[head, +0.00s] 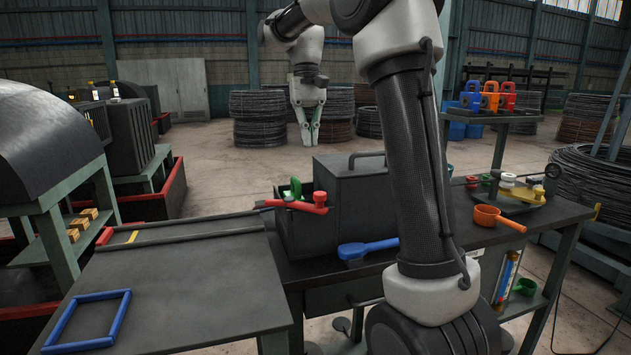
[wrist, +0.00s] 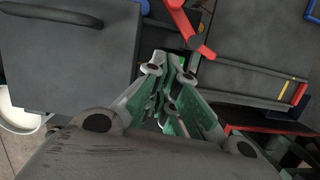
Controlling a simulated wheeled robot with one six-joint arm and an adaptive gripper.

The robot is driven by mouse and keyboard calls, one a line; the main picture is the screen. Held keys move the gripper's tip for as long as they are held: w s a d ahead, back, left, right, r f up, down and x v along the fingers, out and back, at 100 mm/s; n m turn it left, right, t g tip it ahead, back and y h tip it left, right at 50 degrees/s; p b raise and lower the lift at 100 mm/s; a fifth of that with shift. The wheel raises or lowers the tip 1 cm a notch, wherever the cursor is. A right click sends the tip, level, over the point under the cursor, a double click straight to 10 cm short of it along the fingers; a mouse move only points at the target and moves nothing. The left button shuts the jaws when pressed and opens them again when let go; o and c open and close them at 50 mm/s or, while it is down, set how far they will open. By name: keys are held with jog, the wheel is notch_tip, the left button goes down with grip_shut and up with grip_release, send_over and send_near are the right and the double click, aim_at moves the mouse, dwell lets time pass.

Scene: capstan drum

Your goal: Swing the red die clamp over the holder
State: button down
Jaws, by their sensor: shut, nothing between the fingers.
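The red die clamp (head: 297,205) is a red bar with a knob at its right end, on the front left of a dark metal box (head: 352,185). In the wrist view the clamp (wrist: 191,30) lies beyond the fingertips. A green part (head: 295,187) stands just behind the clamp. The holder is hard to tell apart from the box front beneath the clamp. My gripper (head: 309,143) points down above and behind the box, apart from the clamp. Its fingertips are together and empty; they also show in the wrist view (wrist: 174,62).
A grey table (head: 190,290) with a blue frame (head: 88,322) is at the front left. A blue brush (head: 367,248) lies before the box. An orange ladle (head: 498,218) is on the bench at right. My arm covers the bench's middle.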

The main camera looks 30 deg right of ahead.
jog(key=s+a+f, duration=0.1)
jog(key=s+f, duration=0.5)
jog(key=f, duration=0.3)
jog(key=shift+a, duration=0.4)
